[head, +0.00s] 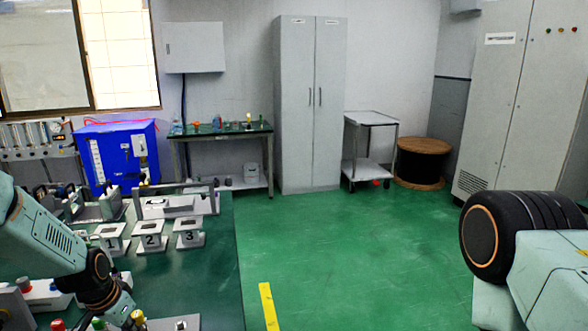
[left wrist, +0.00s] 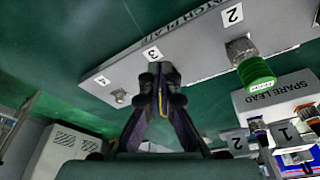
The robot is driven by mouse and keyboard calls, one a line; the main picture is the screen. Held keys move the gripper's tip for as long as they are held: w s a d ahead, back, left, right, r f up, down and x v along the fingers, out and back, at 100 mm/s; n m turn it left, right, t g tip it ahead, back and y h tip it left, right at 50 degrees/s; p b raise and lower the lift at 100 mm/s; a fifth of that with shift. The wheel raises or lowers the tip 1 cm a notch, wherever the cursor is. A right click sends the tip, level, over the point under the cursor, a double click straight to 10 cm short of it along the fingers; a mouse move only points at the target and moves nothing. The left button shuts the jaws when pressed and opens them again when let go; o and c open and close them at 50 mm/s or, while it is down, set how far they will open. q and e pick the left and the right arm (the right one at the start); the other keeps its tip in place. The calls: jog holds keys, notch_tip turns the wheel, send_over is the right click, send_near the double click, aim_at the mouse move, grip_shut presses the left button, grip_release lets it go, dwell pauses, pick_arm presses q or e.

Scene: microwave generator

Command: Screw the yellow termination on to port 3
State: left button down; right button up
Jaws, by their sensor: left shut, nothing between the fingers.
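My left gripper (left wrist: 163,82) is shut and empty in the left wrist view, its fingertips over the patch plate (left wrist: 215,55) just below the label 3. A thin yellow edge shows between the fingers; the fingers hide port 3, so I cannot tell whether the yellow termination is seated there. In the head view a yellow cap (head: 137,316) stands beside my left arm's wrist, to the right of a green cap (head: 98,323). A green termination (left wrist: 256,73) sits on the connector by label 2. My right gripper is out of view.
A spare lead box (left wrist: 280,95) with labels 1 and 2 lies at the right in the wrist view. In the head view, numbered stands 1, 2 (head: 150,240) and 3 (head: 188,236) are on the green bench, with a raised grey fixture behind. Bare bench top lies at its right edge.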

pick_arm(q)
jog(key=shift+r, duration=0.15)
jog(key=shift+w+a, duration=0.1)
jog(key=shift+w+b, duration=0.2)
jog(key=shift+b, duration=0.1)
dwell(0.4)
jog(key=shift+w+a+r, duration=0.1)
jog(key=shift+w+a, duration=0.05)
jog(key=shift+a, duration=0.1)
jog(key=shift+w+a, duration=0.15)
jog(key=shift+a, duration=0.4)
jog(key=shift+s+a+p, duration=0.1)
jog(key=shift+s+p, duration=0.25)
jog(key=shift+p, duration=0.05)
jog(key=shift+r, duration=0.1)
